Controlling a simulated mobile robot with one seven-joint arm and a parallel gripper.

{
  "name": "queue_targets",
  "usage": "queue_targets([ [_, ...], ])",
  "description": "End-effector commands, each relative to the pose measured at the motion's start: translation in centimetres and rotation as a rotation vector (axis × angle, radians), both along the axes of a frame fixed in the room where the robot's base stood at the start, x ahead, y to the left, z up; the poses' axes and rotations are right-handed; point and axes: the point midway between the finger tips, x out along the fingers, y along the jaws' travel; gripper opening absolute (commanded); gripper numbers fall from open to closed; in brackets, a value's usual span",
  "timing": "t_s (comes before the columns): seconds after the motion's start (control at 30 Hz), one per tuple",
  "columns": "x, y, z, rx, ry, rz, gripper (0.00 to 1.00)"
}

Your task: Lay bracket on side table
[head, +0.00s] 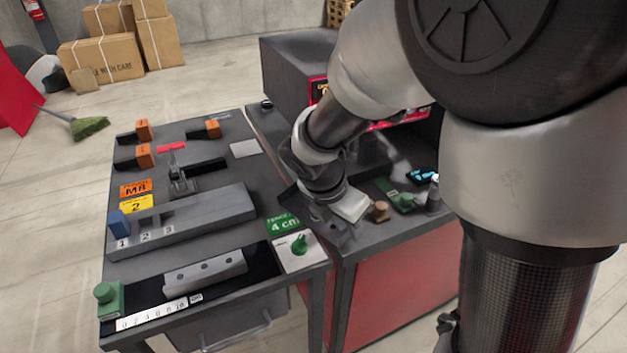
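My gripper (325,228) hangs over the seam between the left table and the red-fronted table, pointing down. Its fingers are dark and small here, and I cannot tell whether they are open or hold anything. The left dark grey table (225,150) and the red-fronted table (395,238) stand side by side; which one is the side table is not marked. My arm hides part of the red-fronted table.
A long grey block with numbered slots (190,220) and a blue piece (119,223) crosses the left table. A green knob (300,245) stands at its right edge. Orange-ended clamps stand farther back. A dark machine (290,62) and a wooden knob (379,211) are on the red-fronted table.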

Motion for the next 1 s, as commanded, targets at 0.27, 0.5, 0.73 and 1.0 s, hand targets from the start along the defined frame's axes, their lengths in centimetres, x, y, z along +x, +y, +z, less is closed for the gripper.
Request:
queue_targets([
  [0.27,0.21,-0.24,-0.68,0.0,-0.002,0.002,0.24],
  [0.5,0.19,-0.22,-0.68,0.0,-0.001,0.001,0.0],
  [0.73,0.19,-0.22,-0.67,0.0,0.0,0.001,0.0],
  [1.0,0.19,-0.22,-0.67,0.0,-0.001,0.001,0.0],
])
